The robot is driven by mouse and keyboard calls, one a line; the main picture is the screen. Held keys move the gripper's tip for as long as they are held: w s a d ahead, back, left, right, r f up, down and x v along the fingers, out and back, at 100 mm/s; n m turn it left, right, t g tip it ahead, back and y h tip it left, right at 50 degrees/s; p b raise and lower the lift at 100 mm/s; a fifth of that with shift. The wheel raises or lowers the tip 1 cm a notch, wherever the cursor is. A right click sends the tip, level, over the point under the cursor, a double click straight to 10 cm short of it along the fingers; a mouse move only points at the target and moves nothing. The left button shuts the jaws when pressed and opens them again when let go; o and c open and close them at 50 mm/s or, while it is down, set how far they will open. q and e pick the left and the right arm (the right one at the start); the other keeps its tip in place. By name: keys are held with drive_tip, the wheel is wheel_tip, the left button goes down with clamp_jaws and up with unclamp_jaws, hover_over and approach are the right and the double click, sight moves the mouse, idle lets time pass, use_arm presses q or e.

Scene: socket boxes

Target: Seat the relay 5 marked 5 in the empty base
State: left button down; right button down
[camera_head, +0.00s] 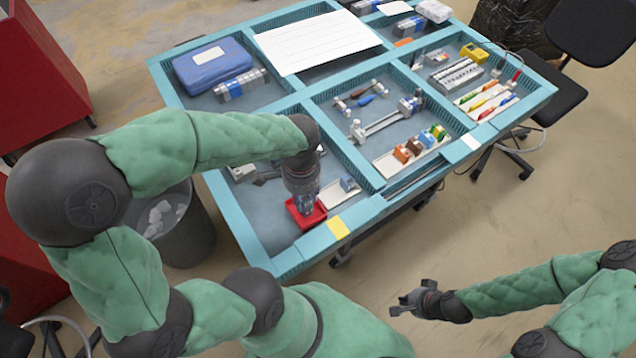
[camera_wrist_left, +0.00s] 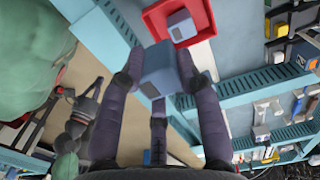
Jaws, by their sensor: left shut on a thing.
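My left gripper (camera_head: 305,200) points down over the red tray (camera_head: 318,216) in the near-left compartment. In the left wrist view it (camera_wrist_left: 155,85) is shut on a blue-grey block (camera_wrist_left: 158,68), apparently a relay; I cannot read a number on it. The red tray (camera_wrist_left: 205,20) there holds another grey-blue block (camera_wrist_left: 181,25). A white strip (camera_head: 330,197) lies right of the tray in the head view, with a small grey-blue block (camera_head: 347,183) on it. I cannot tell which base is empty. My right gripper (camera_head: 412,300) is open and empty, off the table.
The blue divided table has raised walls (camera_head: 345,155) between compartments. The middle compartment holds a white strip with several coloured blocks (camera_head: 417,147) and metal tools. A blue case (camera_head: 212,66) and a white sheet (camera_head: 315,42) are farther back. A yellow label (camera_head: 338,227) marks the front edge.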

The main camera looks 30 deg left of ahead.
use_arm(q)
drive_tip(key=w+a+r+p, duration=0.3)
drive_tip(key=w+a, duration=0.4)
drive_tip(key=w, duration=0.1)
drive_tip(key=w+a+f+p, duration=0.2)
drive_tip(key=w+a+f, duration=0.4)
drive_tip(key=w+a, duration=0.4)
wheel_tip(320, 180, down, 6)
drive_tip(key=b, duration=0.4)
drive_tip(key=shift+a+r, duration=0.15)
drive_tip(key=shift+r, duration=0.05)
drive_tip(key=shift+r+p, duration=0.35)
drive_tip(key=shift+f+b, duration=0.6)
drive_tip(key=shift+f, duration=0.55)
idle(0.6)
